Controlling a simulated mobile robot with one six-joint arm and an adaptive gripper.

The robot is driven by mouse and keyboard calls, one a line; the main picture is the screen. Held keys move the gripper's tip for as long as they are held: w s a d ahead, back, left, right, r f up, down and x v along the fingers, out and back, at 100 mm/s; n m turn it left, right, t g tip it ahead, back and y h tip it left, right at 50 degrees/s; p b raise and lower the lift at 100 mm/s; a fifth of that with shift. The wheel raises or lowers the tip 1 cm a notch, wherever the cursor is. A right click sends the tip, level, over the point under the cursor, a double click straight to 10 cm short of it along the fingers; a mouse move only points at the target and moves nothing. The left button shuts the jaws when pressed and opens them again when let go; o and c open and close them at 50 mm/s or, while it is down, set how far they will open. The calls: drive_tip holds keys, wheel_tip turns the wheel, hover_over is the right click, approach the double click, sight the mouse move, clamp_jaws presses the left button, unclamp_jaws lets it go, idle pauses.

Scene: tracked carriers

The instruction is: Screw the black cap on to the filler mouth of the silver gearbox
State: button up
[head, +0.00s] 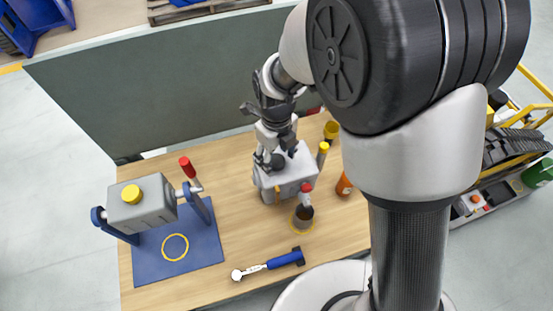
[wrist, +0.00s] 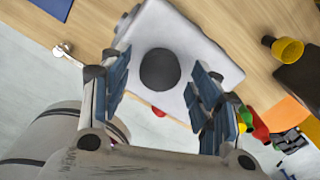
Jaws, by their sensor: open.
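The silver gearbox (head: 283,186) is a light grey block standing on the wooden bench, and its top fills the middle of the wrist view (wrist: 198,60). The black cap (wrist: 160,69) is a dark round disc on top of that block. In the head view my gripper mostly hides it. Whether it sits on the filler mouth or is threaded on cannot be told, as no mouth shows. My gripper (head: 275,150) points down over the block. Its fingers are open on either side of the cap in the wrist view (wrist: 161,75), with a gap on both sides.
At left, a grey box (head: 141,212) with a yellow cap (head: 132,194) hangs in a blue stand (head: 178,252) with a red-handled lever. An orange bottle (head: 344,185), yellow-topped items and a dark cup (head: 302,217) stand close right of the gearbox. A blue-handled tool (head: 270,263) lies in front.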

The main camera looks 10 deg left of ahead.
drive_tip(key=n, duration=0.7)
drive_tip(key=shift+n, duration=0.3)
drive_tip(key=n, duration=1.3)
drive_tip(key=shift+n, duration=0.3)
drive_tip(key=n, duration=0.7)
drive_tip(key=c, duration=0.9)
drive_tip(key=m, duration=0.9)
drive_tip(key=shift+m, duration=0.4)
